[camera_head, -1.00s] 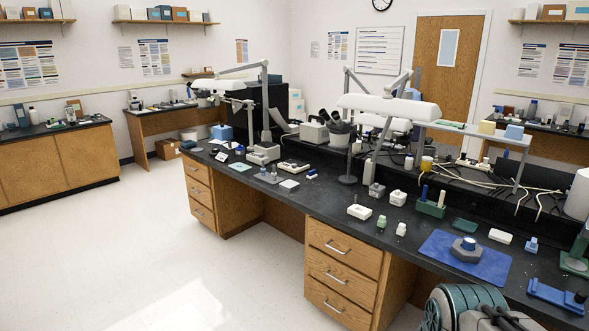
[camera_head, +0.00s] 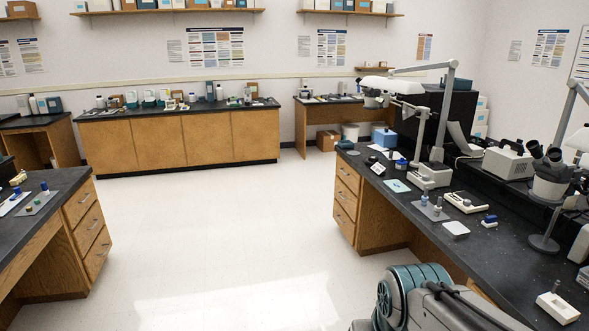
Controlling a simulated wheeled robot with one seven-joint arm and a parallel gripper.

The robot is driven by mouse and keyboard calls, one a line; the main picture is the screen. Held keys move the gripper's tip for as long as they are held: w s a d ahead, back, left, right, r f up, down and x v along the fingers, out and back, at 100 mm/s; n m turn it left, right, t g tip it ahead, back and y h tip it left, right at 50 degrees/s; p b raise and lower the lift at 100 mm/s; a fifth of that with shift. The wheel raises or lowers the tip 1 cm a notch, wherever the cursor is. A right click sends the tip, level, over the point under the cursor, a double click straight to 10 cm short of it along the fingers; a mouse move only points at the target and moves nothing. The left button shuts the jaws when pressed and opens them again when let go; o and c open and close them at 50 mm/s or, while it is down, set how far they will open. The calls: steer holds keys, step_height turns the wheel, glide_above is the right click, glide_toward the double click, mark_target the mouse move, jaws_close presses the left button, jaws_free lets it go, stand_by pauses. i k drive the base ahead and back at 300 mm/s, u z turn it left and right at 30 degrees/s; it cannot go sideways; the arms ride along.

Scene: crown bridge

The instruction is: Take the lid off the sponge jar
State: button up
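I cannot make out a sponge jar or its lid for certain in the head view. Small items stand on the black bench at the right (camera_head: 408,222), among them a white shallow box (camera_head: 466,202), a blue-topped piece (camera_head: 489,220) and a grey plate with small posts (camera_head: 428,211). A white block with a grey post (camera_head: 557,307) is at the lower right. Part of my arm shows at the bottom, right of centre. My gripper is not in view.
A second black bench (camera_head: 60,205) stands at the left with drawers facing the aisle. The pale floor (camera_head: 220,230) between the benches is clear. A long wooden cabinet (camera_head: 180,140) lines the back wall. Lamps and a microscope (camera_head: 548,170) rise from the right bench.

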mark_target(402, 161)
steer(key=u, duration=0.35)
steer(key=i, duration=1.5)
steer(key=u, duration=0.2)
steer(key=i, duration=1.55)
steer(key=z, duration=0.5)
steer(key=i, duration=1.45)
steer(key=z, duration=1.6)
steer(key=i, duration=1)
steer(key=z, duration=0.6)
steer(key=i, duration=0.45)
steer(key=u, duration=0.1)
